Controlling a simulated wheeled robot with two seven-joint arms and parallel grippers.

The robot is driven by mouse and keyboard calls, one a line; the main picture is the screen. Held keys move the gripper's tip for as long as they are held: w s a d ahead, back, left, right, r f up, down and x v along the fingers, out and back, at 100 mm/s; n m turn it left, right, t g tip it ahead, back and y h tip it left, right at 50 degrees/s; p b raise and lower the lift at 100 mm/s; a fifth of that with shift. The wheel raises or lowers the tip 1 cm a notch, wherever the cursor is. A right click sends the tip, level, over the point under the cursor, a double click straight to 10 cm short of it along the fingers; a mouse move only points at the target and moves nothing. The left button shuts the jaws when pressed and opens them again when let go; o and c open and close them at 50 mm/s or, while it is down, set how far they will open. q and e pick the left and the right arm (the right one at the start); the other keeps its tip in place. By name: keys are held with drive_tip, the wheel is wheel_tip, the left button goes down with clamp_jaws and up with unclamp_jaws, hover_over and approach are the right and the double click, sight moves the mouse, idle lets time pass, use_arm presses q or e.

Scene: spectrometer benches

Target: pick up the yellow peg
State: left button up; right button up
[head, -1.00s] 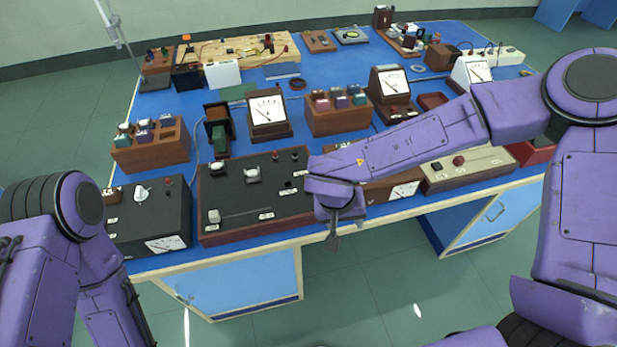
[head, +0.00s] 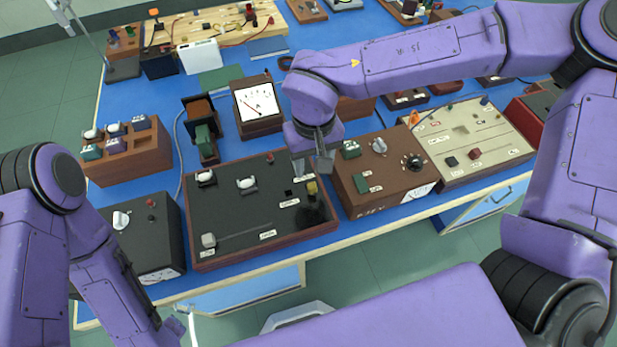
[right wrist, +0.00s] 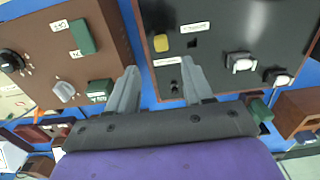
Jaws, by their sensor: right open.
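The yellow peg (head: 311,188) stands at the right side of the black panel (head: 225,222) in the head view. In the right wrist view it is a yellow block (right wrist: 161,42) near the panel's edge, beside a small square hole. My right gripper (head: 312,168) is open, above and just behind the peg in the head view. In the right wrist view its fingertips (right wrist: 158,68) are apart with nothing between them, and the peg shows beyond the gap. My left arm is at the left edge, and its gripper does not show.
Two white-topped switches (head: 246,184) and a slider knob (head: 209,240) share the panel. A brown box with dials (head: 388,178) stands close to its right. A meter (head: 258,106) and a green-and-brown block (head: 204,135) stand behind. Open floor lies in front of the bench.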

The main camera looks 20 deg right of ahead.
sight(313, 188)
drive_tip(key=f, duration=0.5)
drive_tip(key=s+f, duration=0.1)
drive_tip(key=f, duration=0.2)
drive_tip(key=shift+s+a+f, duration=0.1)
drive_tip(key=shift+a, duration=0.05)
clamp_jaws()
